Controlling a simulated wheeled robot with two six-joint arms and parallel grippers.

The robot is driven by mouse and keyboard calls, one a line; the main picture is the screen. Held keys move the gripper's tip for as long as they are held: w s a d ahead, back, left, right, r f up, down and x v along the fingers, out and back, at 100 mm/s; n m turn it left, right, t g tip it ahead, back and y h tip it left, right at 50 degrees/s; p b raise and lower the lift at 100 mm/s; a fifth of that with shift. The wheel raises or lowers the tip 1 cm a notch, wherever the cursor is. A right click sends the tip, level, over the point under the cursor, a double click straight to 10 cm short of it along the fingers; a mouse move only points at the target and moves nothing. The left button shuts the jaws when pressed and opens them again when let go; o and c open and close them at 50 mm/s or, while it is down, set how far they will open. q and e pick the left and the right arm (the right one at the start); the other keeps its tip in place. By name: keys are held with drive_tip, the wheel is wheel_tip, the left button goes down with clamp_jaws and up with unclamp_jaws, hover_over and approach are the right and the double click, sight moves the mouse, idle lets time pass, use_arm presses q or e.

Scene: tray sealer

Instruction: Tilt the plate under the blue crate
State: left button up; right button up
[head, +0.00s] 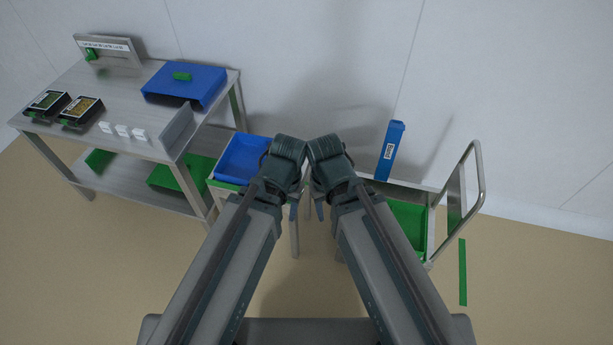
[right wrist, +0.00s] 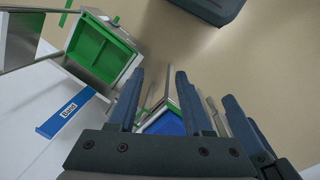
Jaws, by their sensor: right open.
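The blue crate (head: 242,158) sits on a small metal stand beside the long table. Whether the plate is tilted cannot be told. My left gripper (head: 293,211) hangs just right of the crate, its opening not clear. My right gripper (head: 319,210) hangs close beside it, apart from the crate. In the right wrist view the right gripper's fingers (right wrist: 159,98) are spread and empty, with a blue surface (right wrist: 166,126) visible between and beyond them.
A metal table (head: 120,95) at left bears a blue cover (head: 187,80), dark trays (head: 81,111) and white blocks (head: 124,131). A trolley with a green bin (head: 410,222) and an upright blue labelled piece (head: 389,150) stands at right. A green strip (head: 463,272) lies on the floor.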

drive_tip(key=shift+c, duration=0.2)
drive_tip(key=w+a+f+m+t+y+b, duration=0.3)
drive_tip(key=w+f+b, duration=0.4)
drive_tip(key=f+b, duration=0.55)
drive_tip(key=w+a+f+m+t+y+b, duration=0.25)
drive_tip(key=w+f+y+b, duration=0.35)
drive_tip(key=f+b, duration=0.7)
drive_tip(key=w+d+f+m+t+b, duration=0.4)
drive_tip(key=w+d+b, duration=0.1)
drive_tip(key=b, duration=0.8)
drive_tip(key=w+d+f+m+t+b, duration=0.3)
drive_tip(key=w+d+m+t+b, duration=0.2)
drive_tip(key=b, duration=0.8)
drive_tip(key=w, duration=0.3)
drive_tip(key=shift+w+d+f+b, duration=0.15)
drive_tip(key=shift+d+f+b, duration=0.05)
drive_tip(key=shift+f+b, duration=0.15)
drive_tip(key=b+x, duration=0.1)
drive_tip(key=x, duration=1.2)
drive_tip(key=shift+w+a+b, duration=0.25)
drive_tip(key=shift+a+b, duration=0.05)
drive_tip(key=shift+b, duration=0.1)
clamp_jaws()
